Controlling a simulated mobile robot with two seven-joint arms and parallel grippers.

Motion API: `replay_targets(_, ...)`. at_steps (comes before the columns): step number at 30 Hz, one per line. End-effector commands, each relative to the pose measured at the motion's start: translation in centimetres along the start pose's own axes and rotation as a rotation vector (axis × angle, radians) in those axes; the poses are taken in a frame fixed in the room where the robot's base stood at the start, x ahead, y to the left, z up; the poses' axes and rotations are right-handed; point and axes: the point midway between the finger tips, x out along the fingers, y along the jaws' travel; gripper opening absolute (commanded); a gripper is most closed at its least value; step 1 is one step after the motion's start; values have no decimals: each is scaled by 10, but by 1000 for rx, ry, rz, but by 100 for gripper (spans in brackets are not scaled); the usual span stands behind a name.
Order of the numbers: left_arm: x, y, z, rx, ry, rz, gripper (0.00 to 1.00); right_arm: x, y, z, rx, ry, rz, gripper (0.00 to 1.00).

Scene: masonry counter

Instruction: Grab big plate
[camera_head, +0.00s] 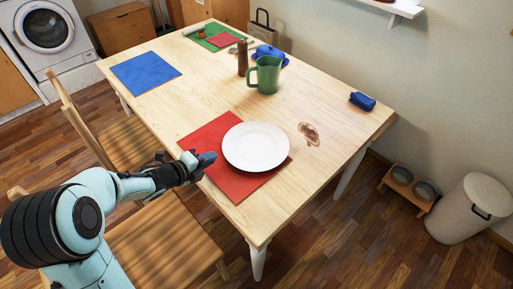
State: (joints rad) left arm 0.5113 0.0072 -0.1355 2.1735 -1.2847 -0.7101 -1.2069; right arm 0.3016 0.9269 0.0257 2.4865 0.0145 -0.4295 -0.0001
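A big white plate (256,147) lies on a red placemat (238,185) near the front edge of the wooden table. My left gripper (208,158) is at the left edge of the placemat, just left of the plate's rim. A small gap seems to separate its tips from the plate. The fingers are small and dark in this view, so I cannot tell whether they are open or shut. My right gripper is not in view.
The table (325,95) also bears a green pitcher (268,75), a brown bottle (242,58), a blue placemat (145,73), a blue butter dish (269,54) and a blue item (362,101). Wooden chairs (165,240) stand at the left side.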

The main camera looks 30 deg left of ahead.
Motion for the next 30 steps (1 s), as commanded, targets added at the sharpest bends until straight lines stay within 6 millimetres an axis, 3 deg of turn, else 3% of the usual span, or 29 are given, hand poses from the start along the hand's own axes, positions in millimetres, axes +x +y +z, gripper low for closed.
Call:
replay_targets(18, 69, 2, -4, -2, 0, 0, 11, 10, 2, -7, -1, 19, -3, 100)
replay_targets(26, 71, 1, -4, -3, -2, 0, 11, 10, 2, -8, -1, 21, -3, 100)
replay_targets(27, 71, 1, -4, -3, -2, 0, 1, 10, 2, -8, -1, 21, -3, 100)
replay_targets(30, 71, 1, -4, -3, -2, 0, 0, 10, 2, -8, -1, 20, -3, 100)
